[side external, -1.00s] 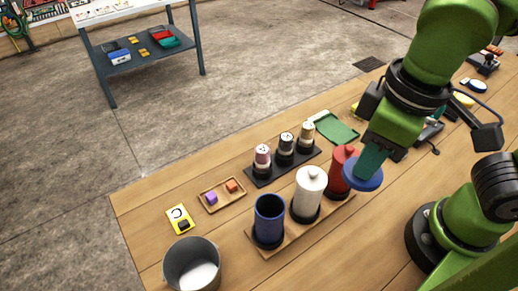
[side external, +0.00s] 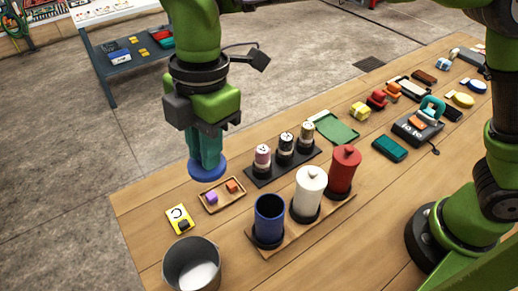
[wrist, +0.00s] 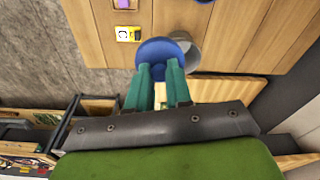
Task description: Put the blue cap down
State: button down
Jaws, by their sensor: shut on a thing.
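The blue cap (side external: 207,170) is a round disc held level in my gripper (side external: 206,152), above the back left part of the table. In the wrist view the cap (wrist: 158,53) lies between the two teal fingertips (wrist: 160,68). Below and in front of it in the side view is an open blue canister (side external: 269,217) without a lid, at the left end of a wooden rack (side external: 300,232). A white lidded canister (side external: 309,192) and a red lidded canister (side external: 343,170) stand beside it.
A small wooden tray (side external: 221,197) with a purple and an orange block lies just below the cap in the side view. A yellow card (side external: 179,218), a grey bucket (side external: 191,268) and a dark rack of spools (side external: 283,163) stand around it.

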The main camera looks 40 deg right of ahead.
aim_at(220, 233)
notch_tip(220, 233, down, 22)
jog(key=shift+f, duration=0.25)
dwell(0.3)
jog(key=shift+f, duration=0.1)
jog(key=c, duration=1)
grip_release()
jog(key=shift+c, duration=0.2)
